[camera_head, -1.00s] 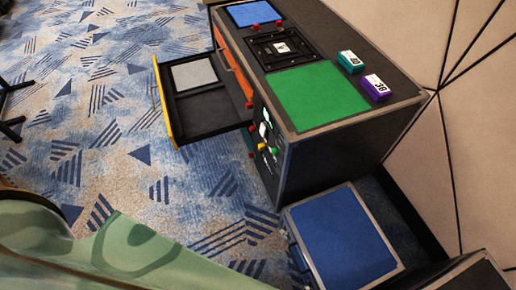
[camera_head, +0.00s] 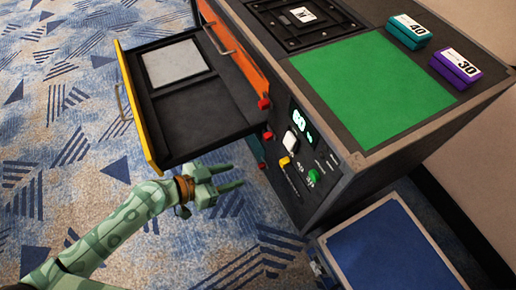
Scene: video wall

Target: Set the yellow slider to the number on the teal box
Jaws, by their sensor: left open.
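The yellow slider (camera_head: 285,161) sits at the upper end of a dark slot on the cabinet's front panel. A lit display (camera_head: 299,117) above it seems to read 60, at a slant. The teal box (camera_head: 409,31) stands on the cabinet top and bears the number 40. My left gripper (camera_head: 236,177) is open and empty, left of the slider and apart from it, below the open drawer, with its fingers pointing right towards the panel. My right gripper is not in view.
A yellow-fronted drawer (camera_head: 195,120) juts out left of the panel, above my left gripper. A white button (camera_head: 290,141) and green knob (camera_head: 313,176) flank the slider. A purple box (camera_head: 456,66) marked 30 is on top. A blue-topped box (camera_head: 392,250) stands below right.

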